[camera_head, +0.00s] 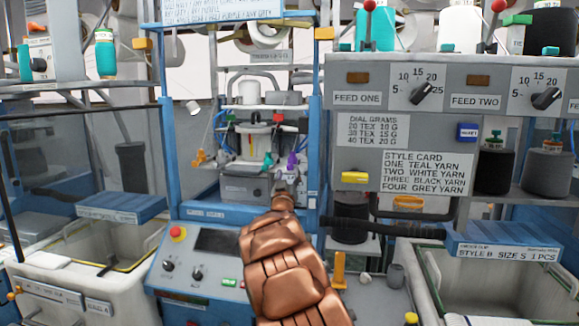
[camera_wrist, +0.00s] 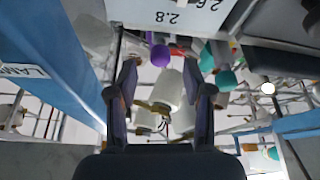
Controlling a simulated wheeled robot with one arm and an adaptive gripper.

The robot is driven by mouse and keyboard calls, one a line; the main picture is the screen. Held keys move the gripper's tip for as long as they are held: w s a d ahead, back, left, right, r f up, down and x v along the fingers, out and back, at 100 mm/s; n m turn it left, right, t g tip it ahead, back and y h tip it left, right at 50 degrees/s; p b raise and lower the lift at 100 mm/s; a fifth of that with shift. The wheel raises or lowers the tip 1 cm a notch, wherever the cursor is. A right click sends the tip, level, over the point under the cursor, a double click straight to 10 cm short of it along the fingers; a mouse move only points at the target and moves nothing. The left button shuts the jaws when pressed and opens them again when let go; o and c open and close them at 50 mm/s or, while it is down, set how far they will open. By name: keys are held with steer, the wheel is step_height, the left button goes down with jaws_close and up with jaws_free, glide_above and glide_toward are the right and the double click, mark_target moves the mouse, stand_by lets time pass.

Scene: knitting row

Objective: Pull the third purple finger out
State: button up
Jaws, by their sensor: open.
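A small purple finger (camera_head: 291,160) shows in the head view at the right side of the knitting machine's middle, just above my gripper (camera_head: 284,183).
Blue uprights (camera_head: 313,120) flank the machine opening closely. A grey box (camera_head: 245,188) sits inside it, left of my gripper. A panel with dials (camera_head: 425,92) stands to the right, and a control console (camera_head: 212,255) lies below left. White bins stand at both sides.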

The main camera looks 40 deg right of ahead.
mark_target(289, 168)
steer(key=x, duration=0.3)
steer(key=shift+r+p, duration=0.1)
steer(key=shift+p, duration=0.3)
steer(key=shift+p+x, duration=0.3)
steer(key=shift+x, duration=0.5)
jaws_close()
